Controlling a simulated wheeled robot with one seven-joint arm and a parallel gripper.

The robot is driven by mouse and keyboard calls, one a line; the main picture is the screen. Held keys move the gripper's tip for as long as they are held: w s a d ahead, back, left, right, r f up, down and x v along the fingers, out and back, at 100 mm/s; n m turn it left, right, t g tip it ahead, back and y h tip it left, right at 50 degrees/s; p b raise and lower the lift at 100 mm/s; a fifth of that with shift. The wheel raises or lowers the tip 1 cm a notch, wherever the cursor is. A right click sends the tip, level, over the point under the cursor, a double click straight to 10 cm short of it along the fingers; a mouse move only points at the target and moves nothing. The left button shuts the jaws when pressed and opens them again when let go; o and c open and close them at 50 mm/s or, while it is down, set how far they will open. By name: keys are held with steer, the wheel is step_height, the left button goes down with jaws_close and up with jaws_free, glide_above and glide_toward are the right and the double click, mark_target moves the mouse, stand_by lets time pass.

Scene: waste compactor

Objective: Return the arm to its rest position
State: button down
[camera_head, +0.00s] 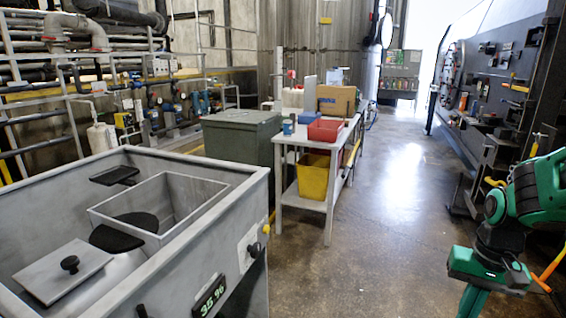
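My arm is green and black and shows at the lower right. It is bent, and its end hangs downward over the floor. My gripper (473,301) is at the bottom edge of the picture, and its lower part is cut off by the frame. I cannot tell whether its fingers are open or shut. I see nothing held in the part that shows. The gripper is well to the right of the waste compactor (262,188) and apart from it.
The grey compactor fills the lower left, with an inner bin, a loose lid (62,272) and a display (208,297). A white table (328,204) holds a red bin (325,130) above a yellow bin (313,177). Tool panels line the right wall. The middle floor is clear.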

steer(key=s+d+r, duration=0.3)
steer(key=s+r, duration=0.3)
steer(key=s, duration=0.6)
steer(key=shift+d+m, duration=0.15)
steer(key=shift+m, duration=0.25)
steer(key=shift+r, duration=0.1)
